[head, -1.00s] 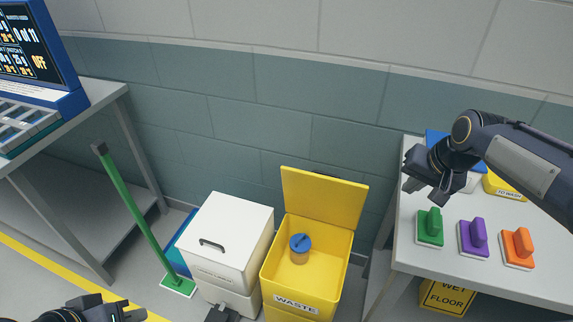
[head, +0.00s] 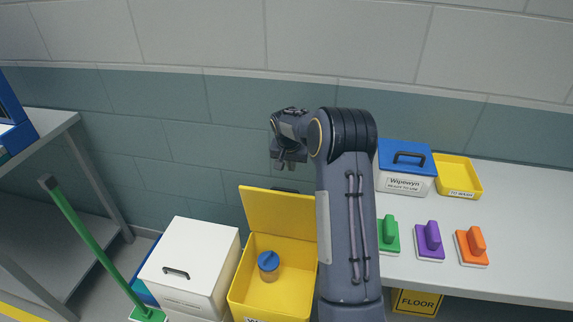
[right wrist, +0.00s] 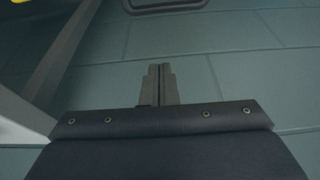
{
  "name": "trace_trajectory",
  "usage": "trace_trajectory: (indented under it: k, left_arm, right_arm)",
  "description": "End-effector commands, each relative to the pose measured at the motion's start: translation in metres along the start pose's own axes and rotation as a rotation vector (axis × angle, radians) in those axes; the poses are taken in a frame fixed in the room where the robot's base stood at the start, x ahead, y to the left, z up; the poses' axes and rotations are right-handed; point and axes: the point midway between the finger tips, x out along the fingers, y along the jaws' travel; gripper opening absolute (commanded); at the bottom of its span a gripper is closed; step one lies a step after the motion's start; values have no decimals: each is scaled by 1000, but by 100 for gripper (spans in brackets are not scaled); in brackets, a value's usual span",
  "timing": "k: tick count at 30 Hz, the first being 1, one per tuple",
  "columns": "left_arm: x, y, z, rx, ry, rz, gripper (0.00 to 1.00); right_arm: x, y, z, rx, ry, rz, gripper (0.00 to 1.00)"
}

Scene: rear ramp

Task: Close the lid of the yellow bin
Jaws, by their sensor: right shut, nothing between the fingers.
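The yellow bin (head: 240,292) stands on the floor at the lower middle of the head view. Its yellow lid (head: 270,212) is open, raised at the back near the wall. A jar with a blue top (head: 268,266) is inside the bin. My right gripper (head: 290,165) is shut and empty, and in the picture it appears just above the lid's upper edge. My right arm hides the bin's right side. The right wrist view shows the closed fingers (right wrist: 158,84) against the wall. My left gripper is not in view.
A white bin with a closed lid (head: 190,262) stands left of the yellow bin. A green-handled tool (head: 95,247) leans further left. A table (head: 520,215) at right holds scrubbers, a blue-lidded box (head: 406,170) and a yellow tray (head: 458,178).

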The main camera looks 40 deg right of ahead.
Motion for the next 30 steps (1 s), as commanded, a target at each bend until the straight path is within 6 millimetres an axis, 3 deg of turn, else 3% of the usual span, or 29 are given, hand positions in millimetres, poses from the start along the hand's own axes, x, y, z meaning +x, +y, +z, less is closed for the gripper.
trace_trajectory:
  k: [9, 12, 18, 30]
  left_arm:
    - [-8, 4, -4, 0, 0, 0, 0]
    - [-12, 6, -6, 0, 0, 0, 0]
    - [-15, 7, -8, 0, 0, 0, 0]
    - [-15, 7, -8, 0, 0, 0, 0]
  right_arm:
    - [69, 1, 1, 0, -5, 1, 0]
    - [56, -1, 17, -3, -2, -2, 0]
    - [51, 0, 35, -2, -2, -1, 0]
    - [51, 0, 38, 0, -1, -1, 0]
